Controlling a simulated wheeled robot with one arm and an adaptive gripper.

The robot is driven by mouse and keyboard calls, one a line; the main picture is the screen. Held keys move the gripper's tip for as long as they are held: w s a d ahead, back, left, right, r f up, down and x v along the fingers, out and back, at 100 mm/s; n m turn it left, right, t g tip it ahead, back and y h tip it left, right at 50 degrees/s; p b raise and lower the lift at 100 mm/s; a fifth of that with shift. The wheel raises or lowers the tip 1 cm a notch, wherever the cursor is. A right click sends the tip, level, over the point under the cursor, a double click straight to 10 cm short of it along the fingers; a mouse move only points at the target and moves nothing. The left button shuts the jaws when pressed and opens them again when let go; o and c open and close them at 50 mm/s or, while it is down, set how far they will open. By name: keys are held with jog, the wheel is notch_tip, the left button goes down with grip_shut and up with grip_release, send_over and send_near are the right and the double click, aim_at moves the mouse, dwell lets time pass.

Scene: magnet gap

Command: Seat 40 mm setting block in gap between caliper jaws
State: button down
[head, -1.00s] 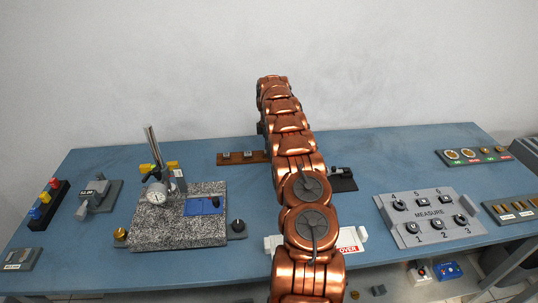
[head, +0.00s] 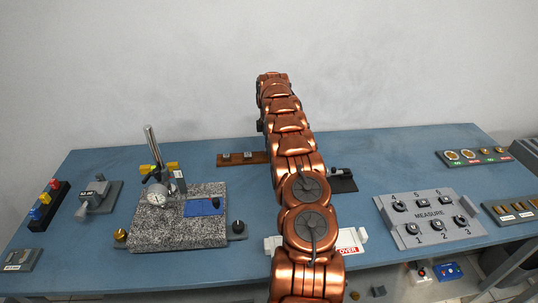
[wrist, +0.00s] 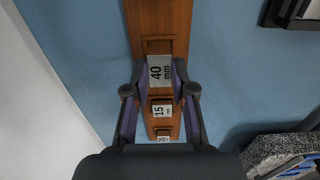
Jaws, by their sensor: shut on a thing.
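The setting block marked 40 mm (wrist: 160,72) is pale grey metal with black lettering. In the wrist view my gripper (wrist: 160,80) is shut on it, one purple-padded finger on each side. It is over the wooden rack (wrist: 172,18), with a dark recess showing just beyond it; it looks raised, but its underside is hidden. In the head view the rack (head: 230,163) is at the back of the bench, and my arm hides the gripper and held block. A grey device with a small display (head: 97,193) stands at the left; I cannot clearly make out caliper jaws.
A 15 mm block (wrist: 161,111) and a smaller block sit in the rack close to my fingers. A granite plate (head: 165,230) with a dial gauge stand is left of my arm. A numbered MEASURE panel (head: 428,224) is at right.

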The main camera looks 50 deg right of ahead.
jog(key=shift+r, duration=1.8)
